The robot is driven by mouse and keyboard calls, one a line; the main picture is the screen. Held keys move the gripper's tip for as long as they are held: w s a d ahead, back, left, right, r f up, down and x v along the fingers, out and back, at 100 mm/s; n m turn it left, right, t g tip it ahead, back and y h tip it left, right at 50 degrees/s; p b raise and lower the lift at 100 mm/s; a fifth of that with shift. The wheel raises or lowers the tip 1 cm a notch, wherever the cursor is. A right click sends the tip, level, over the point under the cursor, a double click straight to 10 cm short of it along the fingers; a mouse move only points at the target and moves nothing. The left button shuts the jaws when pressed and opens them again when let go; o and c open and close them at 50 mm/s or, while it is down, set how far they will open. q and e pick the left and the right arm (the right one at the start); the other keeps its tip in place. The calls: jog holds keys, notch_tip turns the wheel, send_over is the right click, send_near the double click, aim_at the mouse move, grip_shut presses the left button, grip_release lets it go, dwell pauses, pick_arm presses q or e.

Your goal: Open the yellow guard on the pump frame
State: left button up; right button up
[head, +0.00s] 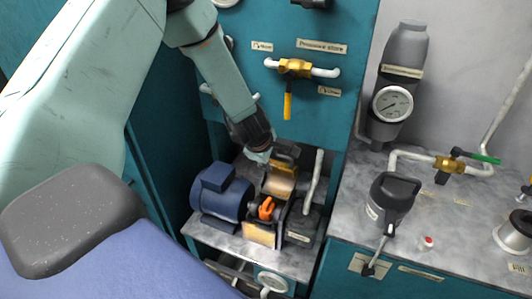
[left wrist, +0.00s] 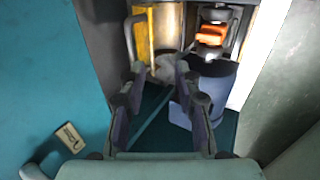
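The yellow guard (head: 279,183) on the pump frame stands raised behind the orange coupling (head: 267,208), which is uncovered. In the left wrist view the guard's yellow panel (left wrist: 158,28) is at the top, with a grey bar handle (left wrist: 129,38) along its left side. My left gripper (head: 260,154) is at the guard's upper rear edge in the head view. Its two fingers (left wrist: 158,72) are apart with nothing seen between them. The left finger's tip is close to the handle; I cannot tell whether they touch. My right gripper is not in view.
A blue motor (head: 221,192) sits left of the coupling, and a dark block (head: 301,222) sits to its right. A white pipe (head: 313,182) rises beside it. The teal panel (head: 330,110) with a yellow valve (head: 294,67) stands behind. A grey worktop (head: 440,240) is to the right.

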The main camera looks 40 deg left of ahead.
pick_arm(q)
jog(key=shift+v, duration=2.55)
jog(key=shift+w, duration=0.1)
jog(key=shift+c, duration=0.2)
